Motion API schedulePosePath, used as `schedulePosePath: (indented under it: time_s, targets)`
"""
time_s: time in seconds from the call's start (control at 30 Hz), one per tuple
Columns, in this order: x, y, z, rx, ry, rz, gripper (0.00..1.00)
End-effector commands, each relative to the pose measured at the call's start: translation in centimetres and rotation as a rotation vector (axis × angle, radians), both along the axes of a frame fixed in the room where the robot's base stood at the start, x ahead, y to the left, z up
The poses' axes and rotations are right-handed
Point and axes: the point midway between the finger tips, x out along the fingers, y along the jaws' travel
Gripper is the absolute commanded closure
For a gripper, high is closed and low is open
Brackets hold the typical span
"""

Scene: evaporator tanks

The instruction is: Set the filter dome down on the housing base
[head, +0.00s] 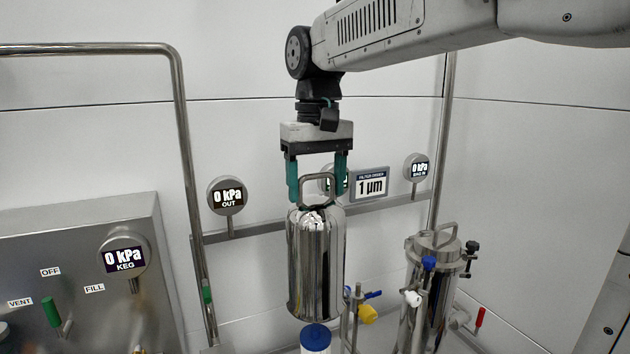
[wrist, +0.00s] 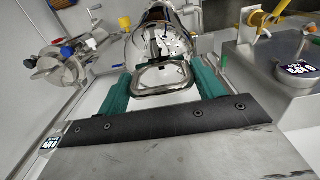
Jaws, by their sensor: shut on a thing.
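The filter dome (head: 315,265) is a shiny steel cylinder with a loop handle on top. My gripper (head: 317,185) is shut on that handle, with one green finger at each side, and the dome hangs upright below it. In the wrist view the dome (wrist: 158,40) shows beyond the handle, between the fingers of my gripper (wrist: 160,82). A white cylinder with a blue cap (head: 315,338) stands just below the dome, at the bottom edge of the head view. I cannot make out the housing base; it seems hidden or out of frame.
A second steel housing (head: 430,285) with clamps and valves stands at the right. Yellow and blue valve handles (head: 367,312) are close to the dome's lower right. A steel keg panel (head: 80,270) is at the left. Gauges and a pipe rail (head: 265,227) run behind.

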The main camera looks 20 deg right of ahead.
Motion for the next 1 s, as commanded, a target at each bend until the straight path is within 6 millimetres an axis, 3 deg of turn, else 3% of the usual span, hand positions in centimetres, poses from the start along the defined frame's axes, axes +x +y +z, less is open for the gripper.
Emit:
schedulePosePath:
  time_s: [0.27, 1.0]
  targets:
    - [-0.2, 0.2, 0.1, 0.001, -0.002, 0.003, 1.0]
    - [-0.2, -0.1, -4.5, 0.0, -0.001, -0.001, 1.0]
